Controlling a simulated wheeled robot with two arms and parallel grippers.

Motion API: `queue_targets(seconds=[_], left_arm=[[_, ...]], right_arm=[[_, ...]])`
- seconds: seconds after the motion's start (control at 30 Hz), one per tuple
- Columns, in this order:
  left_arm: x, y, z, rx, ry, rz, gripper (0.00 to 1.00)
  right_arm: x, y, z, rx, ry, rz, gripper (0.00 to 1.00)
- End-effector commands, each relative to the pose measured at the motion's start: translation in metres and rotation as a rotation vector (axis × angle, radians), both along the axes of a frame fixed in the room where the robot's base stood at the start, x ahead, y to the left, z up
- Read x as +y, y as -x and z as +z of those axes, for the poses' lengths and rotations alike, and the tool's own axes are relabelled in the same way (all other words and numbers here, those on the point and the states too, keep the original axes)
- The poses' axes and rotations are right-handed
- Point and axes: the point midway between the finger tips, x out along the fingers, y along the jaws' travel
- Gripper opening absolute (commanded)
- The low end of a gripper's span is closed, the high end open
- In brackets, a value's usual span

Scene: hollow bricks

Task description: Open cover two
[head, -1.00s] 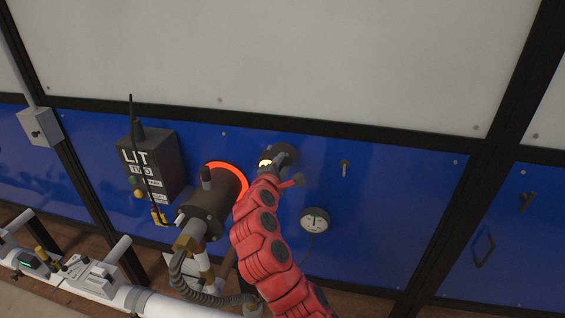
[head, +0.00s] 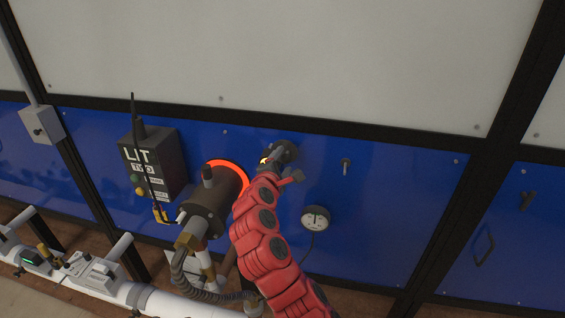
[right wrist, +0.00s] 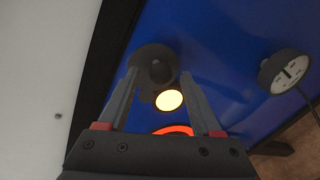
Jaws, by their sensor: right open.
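The cover (head: 291,151) is a dark round piece on the blue panel, right of the orange-glowing ring. In the right wrist view the dark disc (right wrist: 150,55) has a round knob at its middle, with a bright yellow glowing opening (right wrist: 169,99) visible beside it. My right gripper (head: 277,156) reaches up to the cover and hides part of it. In the right wrist view its fingers (right wrist: 158,73) are apart, one on each side of the knob and glow; I cannot tell whether they touch the cover. My left gripper is out of view.
A dark burner cylinder (head: 208,212) with an orange ring stands left of my right arm. A box marked LIT TWO (head: 165,160) is farther left. A gauge (head: 315,218) and a small hook (head: 346,166) are to the right. White pipe (head: 135,297) runs along below.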

Motion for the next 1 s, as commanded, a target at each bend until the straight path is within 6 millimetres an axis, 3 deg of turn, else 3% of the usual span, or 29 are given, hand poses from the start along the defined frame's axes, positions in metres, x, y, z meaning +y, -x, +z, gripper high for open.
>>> queue_targets(seconds=[0.17, 0.37, 0.9, 1.0], left_arm=[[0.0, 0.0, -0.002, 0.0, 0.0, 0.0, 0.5], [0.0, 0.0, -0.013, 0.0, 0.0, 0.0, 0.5], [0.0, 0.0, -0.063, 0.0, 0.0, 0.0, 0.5], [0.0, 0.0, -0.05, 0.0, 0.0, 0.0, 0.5]], right_arm=[[0.001, 0.002, 0.0, -0.001, 0.0, 0.0, 0.66], [0.008, 0.021, 0.002, -0.005, 0.0, 0.002, 0.66], [0.052, 0.134, 0.024, -0.005, 0.0, 0.005, 0.66], [0.057, 0.143, 0.032, -0.001, 0.002, 0.008, 0.66]])
